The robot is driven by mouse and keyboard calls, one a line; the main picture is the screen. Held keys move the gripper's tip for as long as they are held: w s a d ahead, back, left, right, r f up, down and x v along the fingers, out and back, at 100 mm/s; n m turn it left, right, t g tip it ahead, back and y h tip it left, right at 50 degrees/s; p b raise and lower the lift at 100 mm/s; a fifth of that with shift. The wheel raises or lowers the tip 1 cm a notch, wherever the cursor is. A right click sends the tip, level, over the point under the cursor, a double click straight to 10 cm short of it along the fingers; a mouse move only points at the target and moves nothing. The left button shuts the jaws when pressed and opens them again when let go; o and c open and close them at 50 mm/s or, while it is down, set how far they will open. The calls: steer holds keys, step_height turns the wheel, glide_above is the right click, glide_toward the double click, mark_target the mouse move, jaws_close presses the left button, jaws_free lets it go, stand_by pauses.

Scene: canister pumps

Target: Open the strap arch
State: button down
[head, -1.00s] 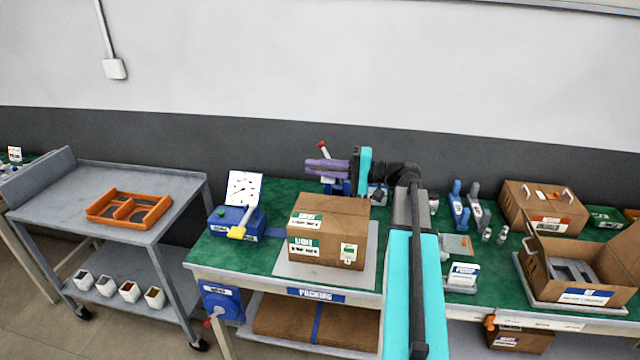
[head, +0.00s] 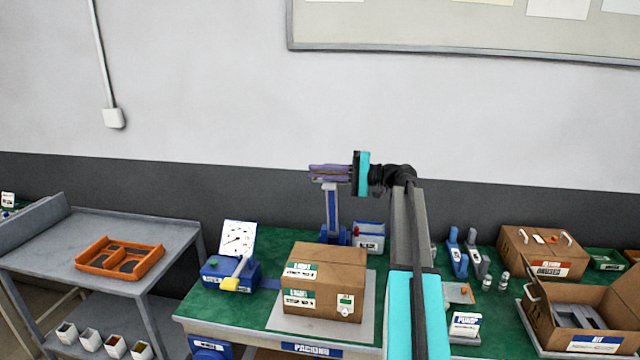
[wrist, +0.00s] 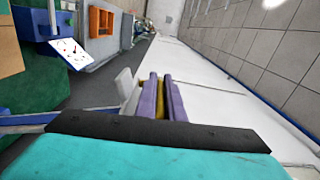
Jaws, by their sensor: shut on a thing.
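The strap arch (head: 332,208) stands at the back of the green packing bench as a blue and pale upright post on a blue base. My gripper (head: 316,172) is at its top end, with its purple fingers pointing left. In the wrist view the fingers (wrist: 160,90) are shut on a yellowish piece, mostly hidden between them, which seems to be the arch's handle. A pale part stands just left of the fingers, and a blue bar (wrist: 28,119) runs in from the left. A closed brown carton (head: 324,282) sits on a grey plate in front of the arch.
A blue unit (head: 231,276) with a yellow-ended lever and a dial card (head: 238,239) stands left of the carton. An open carton (head: 578,310) and several small tools are at right. A grey cart (head: 105,240) with an orange tray is at left. The wall is behind.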

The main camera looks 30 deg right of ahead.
steer(key=shift+w+d+r, duration=0.45)
steer(key=shift+w+d, duration=0.25)
steer(key=shift+w, duration=0.15)
steer(key=c, duration=1.9)
jaws_free()
steer(key=shift+o, duration=0.2)
steer(key=shift+s+d, duration=0.1)
steer(key=shift+s+d+f+b, duration=0.1)
steer(key=shift+s+d+b, duration=0.2)
steer(key=shift+d+b, duration=0.15)
steer(key=b+v, duration=0.3)
steer(key=v, duration=0.9)
steer(key=shift+s+b, duration=0.2)
steer(key=shift+b, duration=0.15)
steer(key=shift+d, duration=0.15)
